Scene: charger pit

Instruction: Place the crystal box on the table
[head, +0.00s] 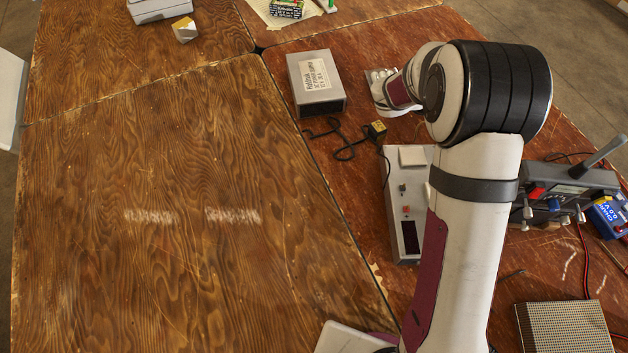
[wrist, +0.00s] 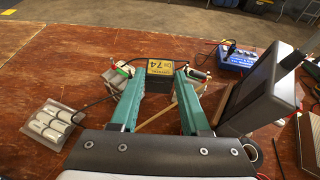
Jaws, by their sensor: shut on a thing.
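The crystal box (wrist: 158,84) is a small dark box with a yellow label marked 74, seen in the wrist view. My gripper (wrist: 157,71) has its two green fingers on either side of it, shut on it. How far the box is above the surface cannot be told. In the head view my arm hides my gripper and the held box. The table (head: 170,190) has a wide bare brown wood top at left; a redder worktop (head: 290,65) lies to its right.
In the head view, a grey labelled box (head: 316,82), a small yellow-and-black box (head: 376,131) with a black cable, and a control box (head: 407,235) stand on the redder worktop. A blue box (head: 607,215) is at right. A pack of white cells (wrist: 50,124) shows in the wrist view.

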